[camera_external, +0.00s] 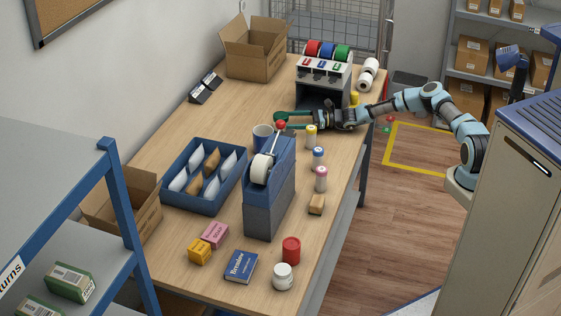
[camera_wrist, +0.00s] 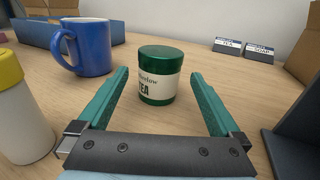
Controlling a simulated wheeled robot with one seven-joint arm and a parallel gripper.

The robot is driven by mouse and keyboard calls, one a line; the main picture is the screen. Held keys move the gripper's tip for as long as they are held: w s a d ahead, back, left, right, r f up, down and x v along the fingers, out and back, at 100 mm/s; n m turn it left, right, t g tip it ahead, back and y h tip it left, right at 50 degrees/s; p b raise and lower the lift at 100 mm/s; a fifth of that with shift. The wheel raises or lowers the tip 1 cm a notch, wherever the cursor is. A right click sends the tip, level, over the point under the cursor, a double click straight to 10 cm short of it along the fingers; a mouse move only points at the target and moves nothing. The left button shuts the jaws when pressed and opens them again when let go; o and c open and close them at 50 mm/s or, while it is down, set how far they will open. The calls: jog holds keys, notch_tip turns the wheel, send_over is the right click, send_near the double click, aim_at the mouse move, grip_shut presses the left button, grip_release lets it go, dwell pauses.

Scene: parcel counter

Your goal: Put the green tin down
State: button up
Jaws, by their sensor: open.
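The green tin (camera_wrist: 157,88), with a green lid and a white label reading TEA, stands upright on the wooden counter (camera_wrist: 205,62) in the wrist view. My gripper (camera_wrist: 158,74) is open, its teal fingers on either side of the tin with a visible gap at each side. The tin looks to be near the fingertips and not gripped.
A blue mug (camera_wrist: 90,47) stands left of the tin. A yellow-capped bottle (camera_wrist: 20,115) is close to the left finger. A tape dispenser (camera_external: 270,185) stands in front of my gripper in the external view.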

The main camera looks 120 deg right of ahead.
jog(key=b+v, duration=0.1)
jog(key=v, duration=0.6)
jog(key=shift+s+a+b, duration=0.15)
jog(key=shift+s+b, duration=0.05)
jog(key=shift+b, duration=0.15)
